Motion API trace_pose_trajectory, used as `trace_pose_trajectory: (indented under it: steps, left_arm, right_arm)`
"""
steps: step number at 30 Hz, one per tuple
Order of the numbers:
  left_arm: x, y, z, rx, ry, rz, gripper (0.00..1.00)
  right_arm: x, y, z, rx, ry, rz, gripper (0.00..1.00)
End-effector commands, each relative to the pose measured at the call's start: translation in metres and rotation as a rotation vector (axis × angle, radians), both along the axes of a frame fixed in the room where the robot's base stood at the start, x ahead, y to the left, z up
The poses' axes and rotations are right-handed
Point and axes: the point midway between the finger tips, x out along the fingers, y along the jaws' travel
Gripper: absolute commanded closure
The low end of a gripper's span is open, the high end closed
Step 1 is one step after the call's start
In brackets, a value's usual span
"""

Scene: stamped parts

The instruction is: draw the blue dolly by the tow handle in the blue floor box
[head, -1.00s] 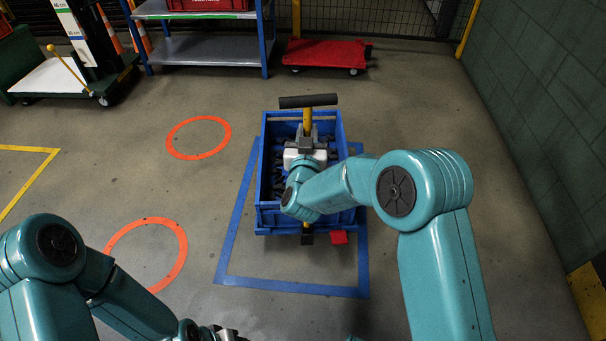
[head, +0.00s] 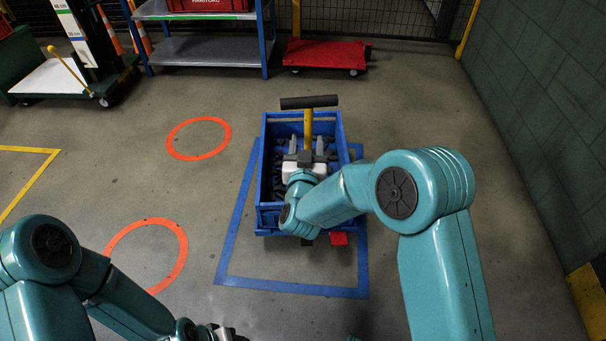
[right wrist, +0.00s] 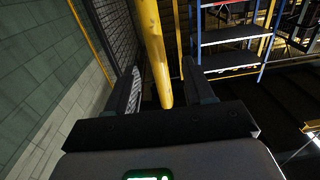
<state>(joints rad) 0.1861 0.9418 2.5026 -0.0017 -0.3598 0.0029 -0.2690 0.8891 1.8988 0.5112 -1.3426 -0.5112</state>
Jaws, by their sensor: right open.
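The blue dolly (head: 271,219) carries a blue crate with dark stamped parts. Its near part stands inside the blue floor box (head: 290,288); its far wheels are hidden. The tow handle has a black crossbar (head: 309,102) on a yellow pole (head: 308,124), standing above the crate. My right gripper (head: 306,147) is open over the crate, just on the near side of the pole. In the right wrist view the yellow pole (right wrist: 154,50) shows between its spread fingers (right wrist: 162,90), touching neither visibly. My left gripper (head: 225,332) is partly cut off at the bottom edge.
A red dolly (head: 327,53) and a blue shelf rack (head: 211,47) stand at the back. A green wall (head: 545,110) runs along the right. Orange floor rings (head: 198,138) lie to the left. The floor in front of the dolly is clear.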

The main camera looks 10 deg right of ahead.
Motion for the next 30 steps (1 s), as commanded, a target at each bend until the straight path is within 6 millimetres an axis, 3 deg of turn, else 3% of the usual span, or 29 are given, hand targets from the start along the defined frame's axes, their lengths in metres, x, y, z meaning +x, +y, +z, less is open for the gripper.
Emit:
trace_pose_trajectory:
  steps: [6,12,18,23,26,29,30]
  left_arm:
    - [-0.002,-0.002,0.012,-0.002,0.004,-0.01,0.47]
    - [-0.004,-0.003,0.017,-0.002,0.005,-0.015,0.47]
    - [-0.004,-0.004,0.018,-0.002,0.007,-0.016,0.47]
    - [-0.004,-0.004,0.018,-0.002,0.007,-0.016,0.47]
    - [-0.004,-0.004,0.018,-0.002,0.007,-0.016,0.47]
    - [-0.004,-0.004,0.018,-0.002,0.007,-0.016,0.47]
    - [-0.004,-0.004,0.018,-0.002,0.007,-0.016,0.47]
  right_arm:
    - [-0.06,0.017,0.002,-0.001,0.005,0.006,0.47]
    - [-0.103,0.026,0.001,-0.002,0.005,0.004,0.47]
    - [-0.124,0.032,0.0,0.001,0.003,0.002,0.47]
    - [-0.128,0.03,-0.001,0.001,0.004,-0.003,0.47]
    - [-0.124,0.01,-0.009,0.0,0.022,-0.047,0.47]
    - [-0.123,-0.036,-0.032,-0.006,0.073,-0.142,0.47]
    - [-0.125,-0.06,-0.047,-0.008,0.109,-0.179,0.47]
